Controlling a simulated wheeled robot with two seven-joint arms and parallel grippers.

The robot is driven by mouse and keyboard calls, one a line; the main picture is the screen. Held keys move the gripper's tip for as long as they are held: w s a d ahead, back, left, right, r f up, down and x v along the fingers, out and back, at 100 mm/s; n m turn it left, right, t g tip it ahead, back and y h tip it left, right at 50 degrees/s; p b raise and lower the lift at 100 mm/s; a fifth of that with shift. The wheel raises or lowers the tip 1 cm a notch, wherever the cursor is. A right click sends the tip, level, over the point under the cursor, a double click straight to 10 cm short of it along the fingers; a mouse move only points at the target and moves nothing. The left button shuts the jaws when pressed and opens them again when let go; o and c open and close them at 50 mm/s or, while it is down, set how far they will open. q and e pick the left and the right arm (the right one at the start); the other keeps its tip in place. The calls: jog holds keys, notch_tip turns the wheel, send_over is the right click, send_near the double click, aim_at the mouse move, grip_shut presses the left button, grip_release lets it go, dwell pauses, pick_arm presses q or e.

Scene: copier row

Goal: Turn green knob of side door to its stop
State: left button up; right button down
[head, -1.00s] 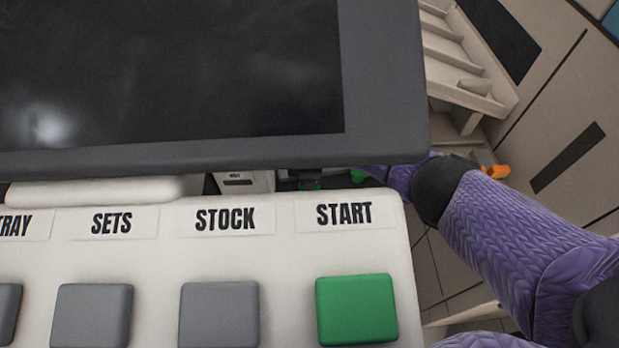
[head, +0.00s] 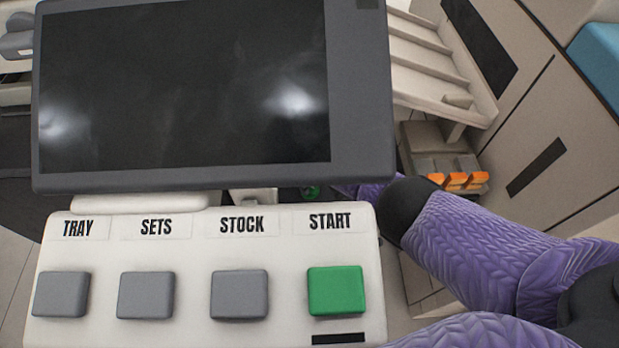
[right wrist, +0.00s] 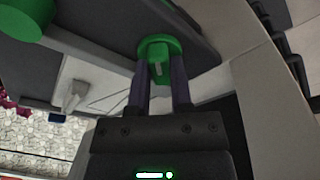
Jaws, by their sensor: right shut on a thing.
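The green knob (right wrist: 155,48) shows in the right wrist view, at the upper middle, on a dark panel. It has a round base and a raised grip with a pale mark. My right gripper (right wrist: 160,75) is shut on the knob's grip, with one finger on each side. In the head view my right arm reaches behind the control panel, and its gripper is hidden there. A small bit of green (head: 311,191) shows in the gap under the screen. My left gripper is not in view.
A dark screen (head: 185,90) and a white panel (head: 200,255) with grey buttons and a green START button (head: 335,290) stand in front. Orange-tipped parts (head: 458,181) and a slatted tray (head: 435,60) lie right. Another green round part (right wrist: 22,18) is at the wrist view's upper left.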

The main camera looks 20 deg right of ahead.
jog(key=m, duration=0.3)
jog(key=shift+a+m+h+p, duration=0.15)
jog(key=shift+m+h+p, duration=0.15)
jog(key=shift+p, duration=0.1)
jog(key=m, duration=0.4)
jog(key=shift+h, duration=0.4)
jog(key=shift+m, duration=0.9)
jog(key=shift+a+m, duration=0.1)
jog(key=shift+m, duration=0.2)
jog(key=c, duration=0.8)
grip_release()
